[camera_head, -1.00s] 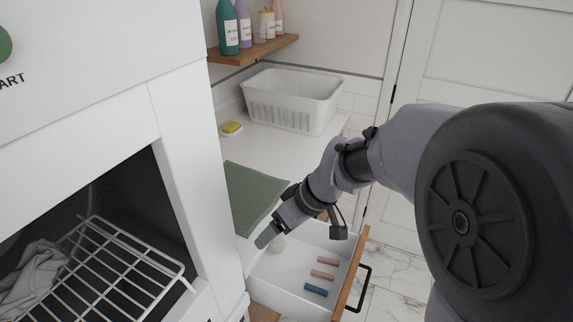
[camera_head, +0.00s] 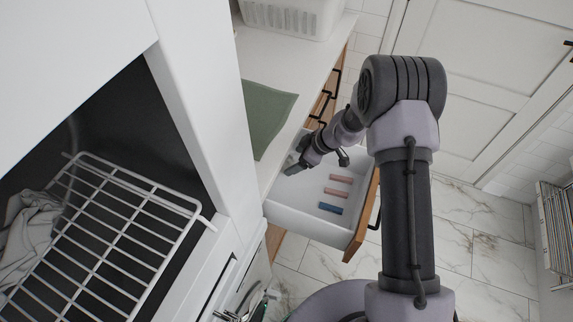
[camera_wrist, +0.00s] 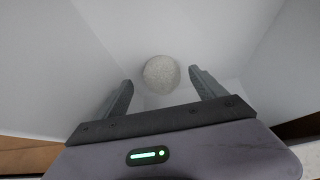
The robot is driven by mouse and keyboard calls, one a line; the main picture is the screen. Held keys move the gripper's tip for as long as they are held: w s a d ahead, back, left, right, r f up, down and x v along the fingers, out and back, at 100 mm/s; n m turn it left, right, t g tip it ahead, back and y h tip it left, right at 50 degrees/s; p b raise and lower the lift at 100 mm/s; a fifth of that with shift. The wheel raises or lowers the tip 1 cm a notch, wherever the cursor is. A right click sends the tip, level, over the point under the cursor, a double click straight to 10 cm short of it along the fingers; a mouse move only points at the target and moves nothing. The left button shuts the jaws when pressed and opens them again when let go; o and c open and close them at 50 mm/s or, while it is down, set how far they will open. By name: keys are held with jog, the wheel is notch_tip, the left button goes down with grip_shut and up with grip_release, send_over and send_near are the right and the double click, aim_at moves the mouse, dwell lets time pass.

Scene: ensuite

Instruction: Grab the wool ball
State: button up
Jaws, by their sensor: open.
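The wool ball (camera_wrist: 161,74) is round, pale and fuzzy. In the wrist view it lies on the white drawer floor, just beyond and between my fingertips. My gripper (camera_wrist: 159,82) is open and empty, with one finger toward each side of the ball. In the head view my gripper (camera_head: 292,168) reaches down into the open drawer (camera_head: 300,222), near its back left side. The ball is hard to make out there, hidden by or beside the gripper.
Two pink rolls (camera_head: 340,179) and a blue roll (camera_head: 330,208) lie in the drawer to the right of my gripper. Drawer walls are close around it. The counter with a green cloth (camera_head: 268,115) is above left. A wire rack (camera_head: 105,235) stands out from the appliance at left.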

aim_at(292, 161)
jog(key=b+x, duration=0.1)
jog(key=x, duration=0.3)
jog(key=shift+a+f, duration=0.2)
jog(key=shift+a, duration=0.2)
jog(key=shift+r, duration=0.15)
